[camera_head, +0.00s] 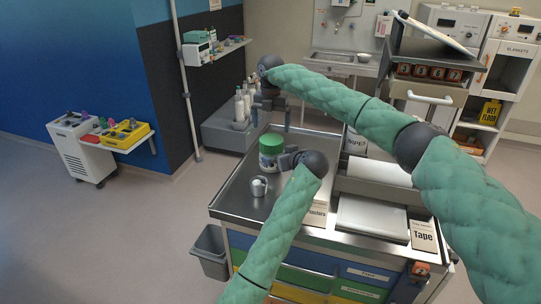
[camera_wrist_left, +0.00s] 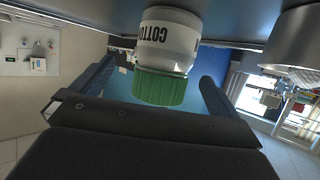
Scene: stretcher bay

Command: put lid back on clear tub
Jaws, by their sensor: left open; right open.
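The clear tub (camera_head: 269,161) stands upright on the steel cart top. Its green lid (camera_head: 272,141) sits on top of it. I cannot tell whether it is fully seated. In the left wrist view the tub (camera_wrist_left: 167,45), with part of a "COTTON" label, appears upside down with the ribbed lid (camera_wrist_left: 160,88) on it. My left gripper (camera_head: 284,159) is open just right of the tub, its fingers to either side of the lid in the wrist view; I cannot tell if they touch. My right gripper (camera_head: 271,112) is open and empty, pointing down above and behind the tub.
A small metal cup (camera_head: 259,186) stands in front of the tub. White trays (camera_head: 372,214) and a "Tape" card (camera_head: 424,236) are on the cart's right. White bottles (camera_head: 240,107) stand on a grey unit behind. The cart's left front top is clear.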

